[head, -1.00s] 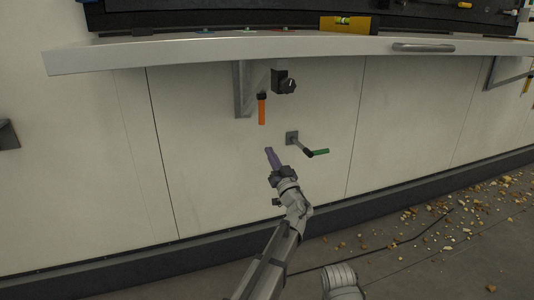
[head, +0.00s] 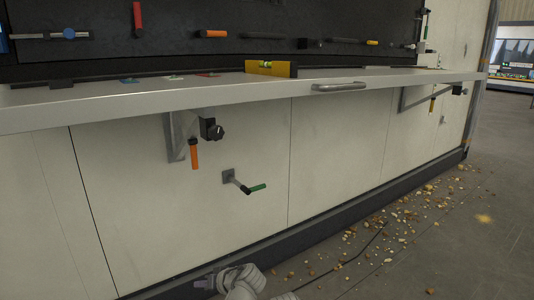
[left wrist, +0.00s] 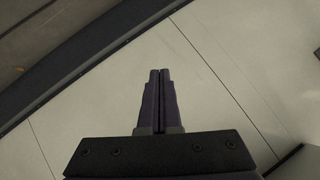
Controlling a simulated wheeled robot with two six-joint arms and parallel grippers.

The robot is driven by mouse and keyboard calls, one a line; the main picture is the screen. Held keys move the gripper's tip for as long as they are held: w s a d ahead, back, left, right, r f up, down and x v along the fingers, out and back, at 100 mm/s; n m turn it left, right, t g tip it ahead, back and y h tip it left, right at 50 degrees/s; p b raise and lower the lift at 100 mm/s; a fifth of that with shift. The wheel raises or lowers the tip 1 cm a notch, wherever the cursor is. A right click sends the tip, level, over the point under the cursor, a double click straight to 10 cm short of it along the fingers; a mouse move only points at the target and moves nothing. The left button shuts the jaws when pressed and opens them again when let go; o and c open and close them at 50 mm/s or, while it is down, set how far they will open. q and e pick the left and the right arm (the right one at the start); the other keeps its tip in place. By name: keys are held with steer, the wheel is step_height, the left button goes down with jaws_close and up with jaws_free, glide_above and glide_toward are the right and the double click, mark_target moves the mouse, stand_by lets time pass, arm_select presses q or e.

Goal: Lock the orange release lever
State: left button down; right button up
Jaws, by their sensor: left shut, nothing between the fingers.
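The orange lever (head: 195,155) hangs straight down below the bench top, beside a grey bracket (head: 177,137) and a black knob (head: 211,129). My left gripper (head: 203,283) is low at the bottom edge of the head view, well below the orange lever and apart from it. In the left wrist view its two dark fingers (left wrist: 159,76) are together with nothing between them. The orange lever is not seen in the left wrist view. My right gripper is not in view.
A lever with a green grip (head: 257,188) sticks out of the wall below and right of the orange lever. The bench top (head: 130,100) overhangs it. A yellow-orange handle (head: 432,104) hangs farther right. Debris (head: 410,215) lies on the floor.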

arm_select(q)
steer(key=s+d+f+m+g+h+p, duration=0.1)
steer(key=s+d+f+m+g+h, duration=0.25)
steer(key=s+d, duration=0.45)
steer(key=s+d+f+m+g+h+p, duration=0.1)
steer(key=s+d+f+m+g+h, duration=0.3)
steer(key=s, duration=0.7)
step_height(320, 180, up, 39)
steer(key=d+t+p, duration=0.1)
steer(key=p, duration=3.6)
steer(key=shift+w+d+f+h+p, duration=0.2)
steer(key=shift+w+d+h+p, duration=0.05)
steer(key=shift+h+p, duration=0.15)
